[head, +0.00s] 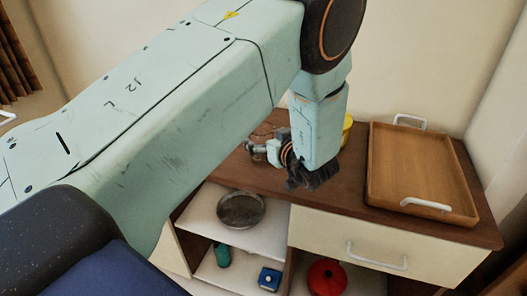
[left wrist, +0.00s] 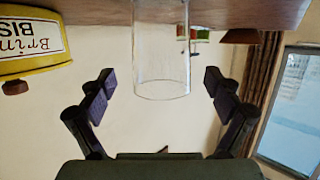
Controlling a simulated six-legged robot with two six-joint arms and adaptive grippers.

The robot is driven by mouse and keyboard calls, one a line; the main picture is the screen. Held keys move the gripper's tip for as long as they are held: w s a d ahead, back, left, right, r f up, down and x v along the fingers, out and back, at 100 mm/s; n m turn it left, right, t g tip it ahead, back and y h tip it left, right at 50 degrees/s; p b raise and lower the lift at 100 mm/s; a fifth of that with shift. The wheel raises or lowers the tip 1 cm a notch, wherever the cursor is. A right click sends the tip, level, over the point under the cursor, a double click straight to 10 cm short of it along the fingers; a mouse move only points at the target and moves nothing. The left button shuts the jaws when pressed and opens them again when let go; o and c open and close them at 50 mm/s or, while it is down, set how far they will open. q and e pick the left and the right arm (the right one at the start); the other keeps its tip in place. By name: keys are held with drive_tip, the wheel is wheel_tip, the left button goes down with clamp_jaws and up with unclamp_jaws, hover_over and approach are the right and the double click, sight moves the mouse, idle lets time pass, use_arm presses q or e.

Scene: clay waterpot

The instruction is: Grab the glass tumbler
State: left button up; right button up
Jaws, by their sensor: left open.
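The clear glass tumbler (left wrist: 162,50) shows in the left wrist view, which is upside down. It stands on the brown cabinet top, straight ahead and between the spread fingers. My left gripper (left wrist: 158,82) is open, with one dark finger on each side of the picture and nothing held. The tumbler's rim appears just beyond the fingertips; I cannot tell the exact gap. In the head view my left gripper (head: 314,178) is low over the cabinet's front part, and I cannot make out the tumbler there. My right gripper is not in view.
A yellow tin (left wrist: 35,45) stands beside the tumbler; part of it shows behind my arm in the head view (head: 347,127). A wooden tray (head: 417,170) lies at the right of the cabinet top. Shelves below hold a round sieve-like dish (head: 240,210) and a red pot (head: 326,278).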

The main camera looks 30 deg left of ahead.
use_arm(q)
drive_tip(key=b+x, duration=0.1)
drive_tip(key=x, duration=0.2)
drive_tip(key=shift+a+f, duration=0.2)
drive_tip(key=shift+f, duration=0.05)
drive_tip(key=shift+s+d+r, duration=0.15)
drive_tip(key=shift+d+r, duration=0.1)
drive_tip(key=shift+d, duration=0.15)
drive_tip(key=shift+c, duration=0.6)
drive_tip(key=shift+a+f, duration=0.15)
drive_tip(key=shift+a, duration=0.2)
drive_tip(key=c, duration=0.4)
drive_tip(key=shift+d, duration=0.3)
drive_tip(key=c, duration=0.6)
drive_tip(key=shift+a, duration=0.15)
drive_tip(key=c, duration=0.3)
